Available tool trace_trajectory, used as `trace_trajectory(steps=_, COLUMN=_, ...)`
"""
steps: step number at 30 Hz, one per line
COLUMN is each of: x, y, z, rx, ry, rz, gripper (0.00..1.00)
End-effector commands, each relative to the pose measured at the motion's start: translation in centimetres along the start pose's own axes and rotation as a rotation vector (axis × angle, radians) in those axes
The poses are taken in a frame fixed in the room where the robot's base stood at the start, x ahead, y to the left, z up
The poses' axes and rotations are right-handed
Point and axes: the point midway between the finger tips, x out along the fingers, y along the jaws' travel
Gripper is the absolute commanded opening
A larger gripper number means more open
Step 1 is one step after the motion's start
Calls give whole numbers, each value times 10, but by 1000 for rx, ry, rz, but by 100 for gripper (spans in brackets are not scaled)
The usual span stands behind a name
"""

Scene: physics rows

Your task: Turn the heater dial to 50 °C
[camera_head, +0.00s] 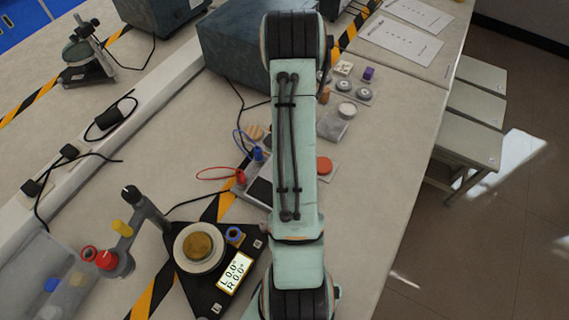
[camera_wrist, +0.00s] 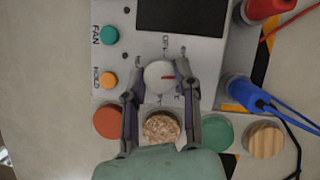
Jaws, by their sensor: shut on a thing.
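In the wrist view, the heater's white round dial (camera_wrist: 157,76) sits on a light grey panel (camera_wrist: 215,62). A short red mark on the dial points to the right. Lettering above it seems to read OFF; the other scale marks are too small or covered to read. My gripper (camera_wrist: 161,70) is shut on the dial, one finger on its left side and one on its right. A dark, blank-looking screen (camera_wrist: 180,14) is above the dial. In the head view, my arm hides the dial and the gripper; part of the heater (camera_head: 259,191) shows left of the arm.
In the wrist view, a green FAN button (camera_wrist: 109,35) and an orange HOLD button (camera_wrist: 108,80) are left of the dial. Several sample discs, including a red one (camera_wrist: 109,121) and a wooden one (camera_wrist: 263,139), lie below. Red (camera_wrist: 264,8) and blue (camera_wrist: 247,94) plugs with cables stand right.

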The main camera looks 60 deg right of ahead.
Motion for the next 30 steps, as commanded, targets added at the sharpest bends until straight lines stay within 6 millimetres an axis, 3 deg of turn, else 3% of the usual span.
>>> trace_trajectory(steps=9, x=0, y=0, z=0, rx=112, ry=1, rz=-47, gripper=0)
trace_trajectory(steps=25, x=0, y=0, z=0, rx=133, ry=2, rz=-55, gripper=0)
trace_trajectory(steps=26, x=0, y=0, z=0, rx=133, ry=2, rz=-55, gripper=34)
trace_trajectory(steps=27, x=0, y=0, z=0, rx=133, ry=2, rz=-55, gripper=46)
trace_trajectory(steps=28, x=0, y=0, z=0, rx=133, ry=2, rz=-55, gripper=56)
trace_trajectory(steps=30, x=0, y=0, z=0, rx=133, ry=2, rz=-55, gripper=57)
